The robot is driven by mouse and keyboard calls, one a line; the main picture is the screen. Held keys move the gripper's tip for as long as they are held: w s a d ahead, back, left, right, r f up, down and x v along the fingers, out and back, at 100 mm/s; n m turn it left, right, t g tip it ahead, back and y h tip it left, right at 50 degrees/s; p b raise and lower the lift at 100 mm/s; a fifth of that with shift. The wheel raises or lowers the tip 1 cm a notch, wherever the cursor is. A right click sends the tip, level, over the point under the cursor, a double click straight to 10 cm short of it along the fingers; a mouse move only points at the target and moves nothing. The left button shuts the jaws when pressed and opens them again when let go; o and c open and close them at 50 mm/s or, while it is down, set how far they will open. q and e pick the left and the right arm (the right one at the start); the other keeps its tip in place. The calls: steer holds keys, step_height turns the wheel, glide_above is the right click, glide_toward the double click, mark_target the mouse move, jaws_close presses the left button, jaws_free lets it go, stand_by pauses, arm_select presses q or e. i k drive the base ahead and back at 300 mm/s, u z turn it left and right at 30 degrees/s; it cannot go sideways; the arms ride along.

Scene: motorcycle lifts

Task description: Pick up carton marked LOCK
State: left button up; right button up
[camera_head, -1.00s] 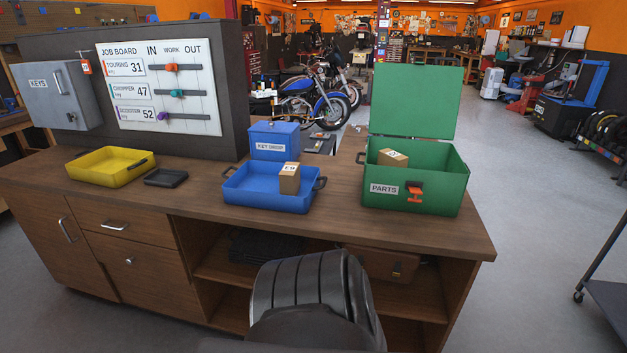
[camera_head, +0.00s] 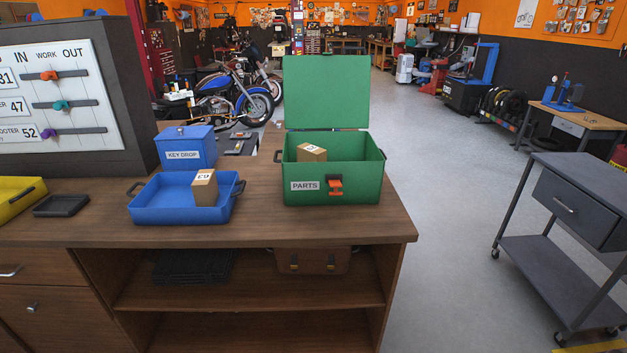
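A small brown carton (camera_head: 204,188) stands in the blue tray (camera_head: 152,211) on the counter; its top label is too small to read surely. Another brown carton (camera_head: 311,153) sits inside the open green box marked PARTS (camera_head: 356,188); its white label is also too small to read, and its lower part is hidden by the box wall. I cannot tell which carton is marked LOCK. Neither of my grippers is in view.
A blue KEY DROP box (camera_head: 186,148) stands behind the tray. A small black tray (camera_head: 60,206) and a yellow tray (camera_head: 14,201) are at the left. The green lid (camera_head: 327,92) stands up. A grey cart (camera_head: 573,205) is at the right, with open floor between.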

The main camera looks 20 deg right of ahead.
mark_target(205, 186)
steer(key=z, duration=0.75)
steer(key=i, duration=1)
steer(key=z, duration=0.05)
